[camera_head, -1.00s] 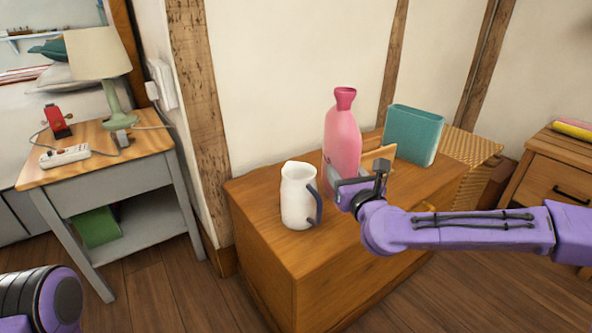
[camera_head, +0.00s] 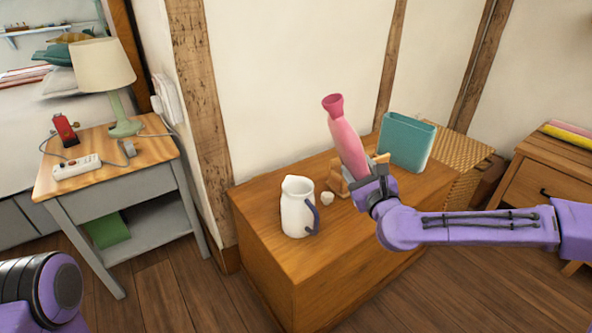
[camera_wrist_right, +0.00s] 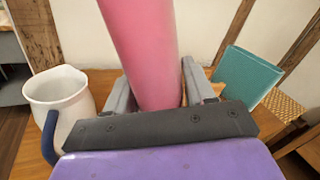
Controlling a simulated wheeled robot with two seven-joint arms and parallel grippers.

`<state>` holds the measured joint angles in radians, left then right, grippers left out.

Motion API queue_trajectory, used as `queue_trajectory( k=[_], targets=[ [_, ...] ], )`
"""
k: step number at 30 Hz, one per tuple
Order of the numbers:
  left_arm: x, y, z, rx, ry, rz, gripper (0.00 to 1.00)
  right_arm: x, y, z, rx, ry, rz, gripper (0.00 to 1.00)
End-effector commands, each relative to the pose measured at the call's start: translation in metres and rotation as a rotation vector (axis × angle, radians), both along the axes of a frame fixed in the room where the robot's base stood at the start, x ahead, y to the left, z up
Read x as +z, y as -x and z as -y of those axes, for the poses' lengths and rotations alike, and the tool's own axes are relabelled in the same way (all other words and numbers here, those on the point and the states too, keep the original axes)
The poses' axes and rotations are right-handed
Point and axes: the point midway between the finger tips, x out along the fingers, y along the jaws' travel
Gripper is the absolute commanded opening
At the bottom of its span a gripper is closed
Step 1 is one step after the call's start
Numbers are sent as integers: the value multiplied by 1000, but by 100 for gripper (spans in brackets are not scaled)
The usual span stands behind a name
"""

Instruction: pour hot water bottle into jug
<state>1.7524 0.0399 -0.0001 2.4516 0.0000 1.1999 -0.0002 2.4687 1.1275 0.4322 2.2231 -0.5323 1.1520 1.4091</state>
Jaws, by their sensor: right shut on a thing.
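The pink hot water bottle (camera_head: 347,140) is held by my right gripper (camera_head: 368,182) above the wooden chest. It tilts, with its flared neck leaning up and left. In the right wrist view the bottle (camera_wrist_right: 147,50) stands between the two grey fingers (camera_wrist_right: 155,92). The white jug (camera_head: 298,208) with a blue handle stands upright on the chest, left of and below the bottle. The jug (camera_wrist_right: 60,100) also shows at the left of the right wrist view, its mouth open. No water is visible. My left arm shows at the lower left, but its gripper is out of view.
On the wooden chest (camera_head: 265,222), a small white item (camera_head: 327,197) lies just right of the jug. A wooden piece (camera_head: 337,182) is partly hidden behind my gripper. A teal container (camera_head: 406,141) stands at the back right. The wall is close behind.

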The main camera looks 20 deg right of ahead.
Motion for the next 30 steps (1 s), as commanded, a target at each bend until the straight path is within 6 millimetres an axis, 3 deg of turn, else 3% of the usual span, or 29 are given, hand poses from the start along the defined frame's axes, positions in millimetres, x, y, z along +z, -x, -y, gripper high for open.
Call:
queue_trajectory(
  k=[12,25,30],
  targets=[
    [11,0,0,0,1,-1,68,-11,0,12,-1,272,-10,0],
    [-11,0,0,0,1,-1,68,-59,1,38,-3,552,-23,0],
    [-8,0,0,0,1,-1,68,-62,2,46,-4,662,-26,0]
  ],
)
